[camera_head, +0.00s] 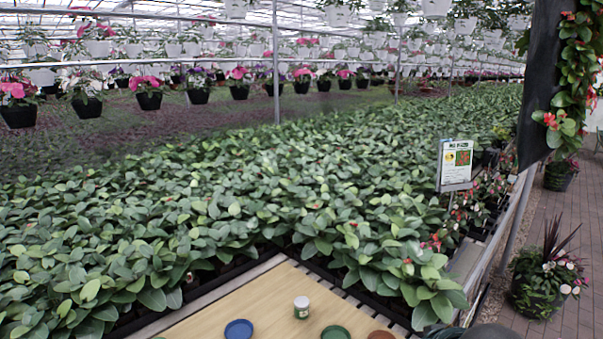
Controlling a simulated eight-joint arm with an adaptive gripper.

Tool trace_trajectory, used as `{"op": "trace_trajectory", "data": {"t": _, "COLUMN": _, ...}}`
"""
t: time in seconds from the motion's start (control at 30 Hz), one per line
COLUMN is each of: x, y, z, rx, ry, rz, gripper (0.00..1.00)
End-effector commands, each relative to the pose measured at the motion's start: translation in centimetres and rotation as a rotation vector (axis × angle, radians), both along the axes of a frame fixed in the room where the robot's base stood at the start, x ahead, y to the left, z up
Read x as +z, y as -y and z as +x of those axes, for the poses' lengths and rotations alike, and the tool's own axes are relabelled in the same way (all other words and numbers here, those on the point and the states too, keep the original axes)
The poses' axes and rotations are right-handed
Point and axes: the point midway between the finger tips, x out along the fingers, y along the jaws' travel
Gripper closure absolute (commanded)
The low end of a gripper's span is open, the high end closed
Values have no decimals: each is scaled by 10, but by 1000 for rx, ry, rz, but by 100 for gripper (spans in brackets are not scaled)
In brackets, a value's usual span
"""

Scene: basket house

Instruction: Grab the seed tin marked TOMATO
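A small tin (301,308) with a white lid and a green band stands upright on a light wooden table top (262,300). Any lettering on it is too small to read, so I cannot tell whether it is marked TOMATO. No other tin shows. My gripper is not clearly in view; only a dark rounded shape shows at the bottom edge, right of the table, and I cannot tell what it is.
A blue round dish (238,329), a green one (335,332) and a brown-red one (381,335) lie along the table's near part. Dense leafy plants (260,205) border the table behind. A sign (456,163) stands among them. The wood around the tin is clear.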

Motion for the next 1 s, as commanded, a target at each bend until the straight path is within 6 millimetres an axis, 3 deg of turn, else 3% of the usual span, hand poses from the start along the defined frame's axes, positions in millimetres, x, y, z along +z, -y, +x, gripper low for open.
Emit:
{"op": "trace_trajectory", "data": {"t": 0.07, "x": 0, "y": 0, "z": 0, "rx": 0, "ry": 0, "rz": 0, "gripper": 0}}
{"op": "trace_trajectory", "data": {"t": 0.5, "x": 0, "y": 0, "z": 0, "rx": 0, "ry": 0, "rz": 0, "gripper": 53}}
{"op": "trace_trajectory", "data": {"t": 1.0, "x": -2, "y": 0, "z": 4, "rx": -20, "ry": -11, "rz": 14, "gripper": 53}}
